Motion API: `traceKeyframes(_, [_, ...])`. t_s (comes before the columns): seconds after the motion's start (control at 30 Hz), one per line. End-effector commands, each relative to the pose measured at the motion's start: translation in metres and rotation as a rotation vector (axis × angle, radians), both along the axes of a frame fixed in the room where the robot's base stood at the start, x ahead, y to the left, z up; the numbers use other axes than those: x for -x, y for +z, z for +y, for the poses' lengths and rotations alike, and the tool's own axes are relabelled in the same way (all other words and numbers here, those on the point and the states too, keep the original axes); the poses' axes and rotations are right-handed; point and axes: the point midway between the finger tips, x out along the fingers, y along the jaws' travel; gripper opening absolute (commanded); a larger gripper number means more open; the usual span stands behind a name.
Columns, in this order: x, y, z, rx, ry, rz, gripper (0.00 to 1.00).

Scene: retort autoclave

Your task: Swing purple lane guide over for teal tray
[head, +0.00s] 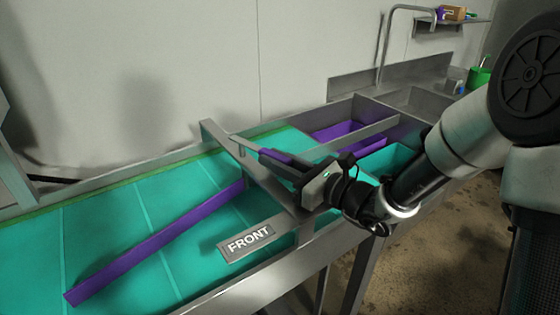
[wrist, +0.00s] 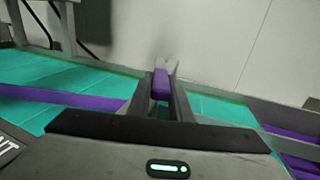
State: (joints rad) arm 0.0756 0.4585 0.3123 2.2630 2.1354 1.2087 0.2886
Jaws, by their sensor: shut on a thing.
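The purple lane guide (head: 160,243) lies slantwise along the teal belt (head: 115,215), its far end under the grey crossbar. It also shows at the left in the wrist view (wrist: 70,98). My gripper (head: 272,160) reaches in from the right over the crossbar and is shut on a purple handle (wrist: 161,84). Its fingers stand on both sides of the handle in the wrist view. The handle's link to the guide is hidden. The teal tray (head: 388,164) sits beyond the crossbar on the near side, partly behind my arm. A purple tray (head: 347,135) sits beside it on the far side.
The grey crossbar (head: 245,163) spans the belt under my gripper. A FRONT sign (head: 248,242) is on the near rail. Metal side rails (head: 110,183) edge the belt, with a wall behind. The belt holds nothing but the guide.

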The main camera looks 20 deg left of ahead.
Motion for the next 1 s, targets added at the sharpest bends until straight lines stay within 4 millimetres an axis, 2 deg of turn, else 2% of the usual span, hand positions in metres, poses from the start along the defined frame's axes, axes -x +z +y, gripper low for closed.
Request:
traceKeyframes(0.3, [0.001, 0.002, 0.001, -0.001, -0.008, -0.004, 0.0])
traceKeyframes(0.33, [0.001, 0.002, 0.001, -0.001, -0.007, -0.004, 0.24])
traceKeyframes(0.4, [0.001, 0.002, 0.001, -0.001, -0.007, -0.004, 0.36])
traceKeyframes(0.43, [0.001, 0.002, 0.0, 0.0, -0.007, -0.003, 0.38])
traceKeyframes(0.77, [0.002, 0.0, -0.002, 0.002, -0.007, -0.001, 0.38])
traceKeyframes(0.87, [0.005, 0.0, -0.011, 0.002, -0.009, 0.0, 0.38])
traceKeyframes(1.0, [0.016, 0.0, -0.036, 0.003, -0.013, -0.001, 0.38])
